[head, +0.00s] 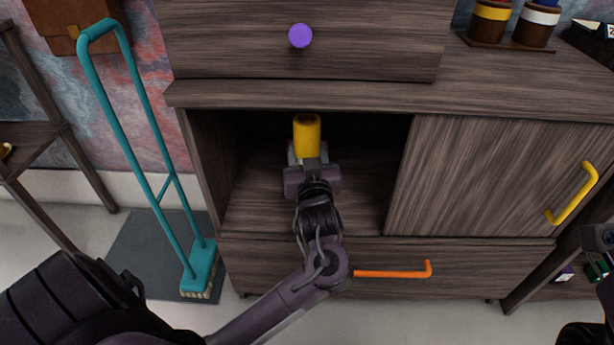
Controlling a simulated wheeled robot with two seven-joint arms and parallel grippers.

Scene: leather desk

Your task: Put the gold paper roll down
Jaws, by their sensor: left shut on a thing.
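The gold paper roll (307,134) is upright inside the open compartment (363,190) of the dark wooden cabinet. My left gripper (307,157) reaches into the compartment and is shut on the roll. The fingers and the lower part of the roll are largely hidden by my wrist, so I cannot tell whether the roll touches the compartment floor. Part of my right arm shows at the right edge, but its fingertips cannot be made out.
A sliding door with a yellow handle (572,194) closes the cabinet's right side. An orange handle (393,273) sticks out below, and a purple knob (300,36) above. A teal broom-like stand (139,125) is on the left. The compartment floor around the roll is clear.

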